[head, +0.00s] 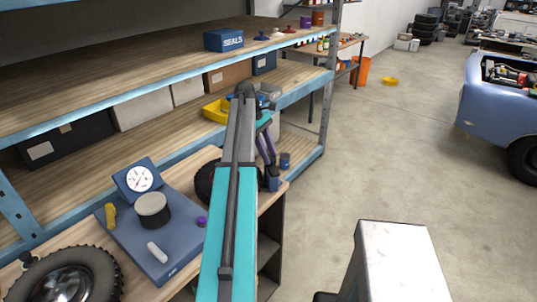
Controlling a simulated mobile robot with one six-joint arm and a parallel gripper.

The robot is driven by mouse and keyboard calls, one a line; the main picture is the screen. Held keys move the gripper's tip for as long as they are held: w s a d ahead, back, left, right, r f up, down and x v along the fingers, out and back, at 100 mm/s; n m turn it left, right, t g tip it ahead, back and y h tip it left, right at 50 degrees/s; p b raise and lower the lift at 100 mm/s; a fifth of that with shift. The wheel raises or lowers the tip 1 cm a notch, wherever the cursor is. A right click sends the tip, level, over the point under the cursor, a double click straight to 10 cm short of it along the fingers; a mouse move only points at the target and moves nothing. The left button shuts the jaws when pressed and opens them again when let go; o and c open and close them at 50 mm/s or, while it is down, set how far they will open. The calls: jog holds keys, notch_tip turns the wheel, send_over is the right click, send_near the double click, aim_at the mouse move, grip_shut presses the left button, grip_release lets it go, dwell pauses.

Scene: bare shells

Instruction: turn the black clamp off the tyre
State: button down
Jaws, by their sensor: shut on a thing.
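A black tyre on a silver rim (72,280) lies at the bottom left of the bench, cut by the frame edge. A small dark piece (27,260) shows at its upper left edge; I cannot tell what it is. Another dark tyre-like round thing (203,182) stands further along the bench, largely hidden behind my arm. I cannot pick out the black clamp for certain. My long arm crosses the middle of the view and bends down at its far end. My gripper is hidden behind it, with whatever it holds.
A blue plate with a round gauge (140,180), a capped cylinder (152,210) and small parts fills the bench left of my arm. Shelves with boxes and a yellow bin (216,110) rise behind. A white-topped block (395,260) stands right; open floor (400,150) lies beyond.

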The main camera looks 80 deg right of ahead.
jog(key=shift+w+d+m+y, duration=0.15)
jog(key=shift+m+y, duration=0.15)
jog(key=shift+m, duration=0.5)
jog(key=c, duration=1.3)
grip_release()
jog(key=shift+w, duration=0.1)
jog(key=shift+r, duration=0.1)
